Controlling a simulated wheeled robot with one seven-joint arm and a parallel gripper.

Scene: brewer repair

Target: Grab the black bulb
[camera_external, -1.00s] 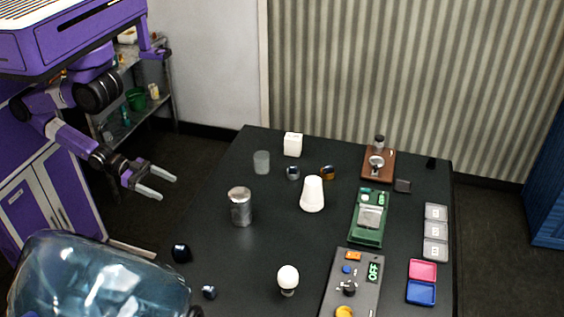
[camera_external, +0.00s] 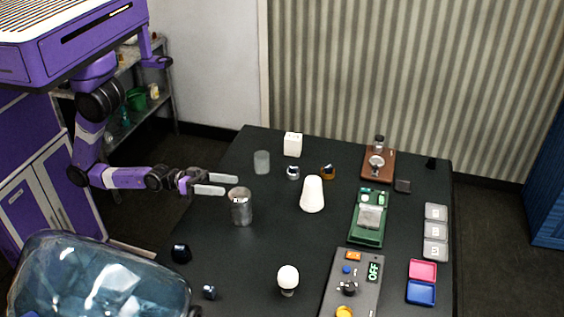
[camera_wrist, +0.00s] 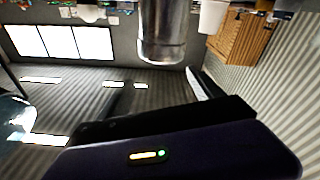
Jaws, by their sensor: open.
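A dark rounded object (camera_external: 181,252) at the left edge of the black table could be the black bulb; a smaller dark shiny object (camera_external: 209,292) lies nearer the front. I cannot tell surely which is the bulb. My gripper (camera_external: 230,184) is open and empty, reaching in from the left with its fingers level, above and behind the dark rounded object. In the picture its fingertips are just above the metal can (camera_external: 241,208), which also shows large in the wrist view (camera_wrist: 162,38). I make out no black bulb in the wrist view.
A white bulb (camera_external: 288,279) stands near the front. A white cone-like cup (camera_external: 312,194), a clear glass (camera_external: 261,162) and a white box (camera_external: 293,144) stand farther back. Devices, including a green scale (camera_external: 369,219), fill the right side. A large blue-tinted jug (camera_external: 98,280) blocks the front left.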

